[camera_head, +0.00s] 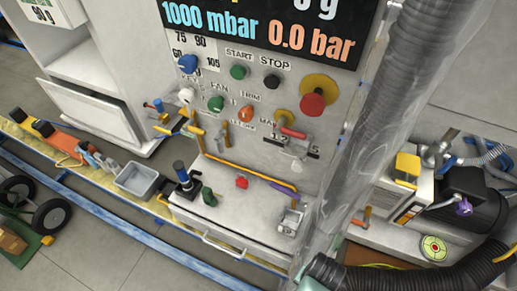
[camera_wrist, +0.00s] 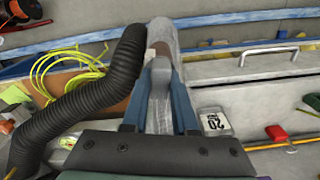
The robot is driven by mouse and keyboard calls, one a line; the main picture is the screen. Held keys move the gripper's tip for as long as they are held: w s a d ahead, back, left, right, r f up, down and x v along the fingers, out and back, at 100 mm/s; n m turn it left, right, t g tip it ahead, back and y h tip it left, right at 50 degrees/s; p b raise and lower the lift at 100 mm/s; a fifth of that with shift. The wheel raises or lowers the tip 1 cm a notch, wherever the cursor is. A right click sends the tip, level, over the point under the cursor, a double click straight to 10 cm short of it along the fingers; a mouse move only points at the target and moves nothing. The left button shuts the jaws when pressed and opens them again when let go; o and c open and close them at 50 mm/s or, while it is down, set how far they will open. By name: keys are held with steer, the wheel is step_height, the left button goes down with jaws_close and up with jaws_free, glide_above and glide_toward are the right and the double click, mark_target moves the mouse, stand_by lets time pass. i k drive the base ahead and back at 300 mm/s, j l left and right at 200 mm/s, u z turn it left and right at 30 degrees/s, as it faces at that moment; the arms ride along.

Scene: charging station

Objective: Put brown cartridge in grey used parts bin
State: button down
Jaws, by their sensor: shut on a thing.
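The gripper is not clearly visible in the head view, where a clear-sleeved grey hose crosses the right side. A grey open bin (camera_head: 137,181), which looks like the used parts bin, stands left of the white drawer unit in the head view. It looks empty.
The clear-sleeved hose (camera_head: 372,110) stands right of the control panel. A black corrugated hose (camera_wrist: 88,95) lies left of my gripper in the wrist view. Cluttered equipment fills the right.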

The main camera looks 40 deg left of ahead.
mark_target(141, 185)
steer(key=k+j+u, duration=0.1)
steer(key=j, duration=0.5)
steer(key=k+j, duration=0.15)
steer(key=j, duration=0.45)
steer(key=k+j+u, duration=0.15)
steer(key=j, duration=0.5)
steer(key=i+j+u, duration=0.1)
steer(key=i+j, duration=0.25)
steer(key=j, duration=0.2)
steer(key=i+j+u, duration=0.15)
steer(key=i+j, duration=0.25)
steer(key=j, duration=0.15)
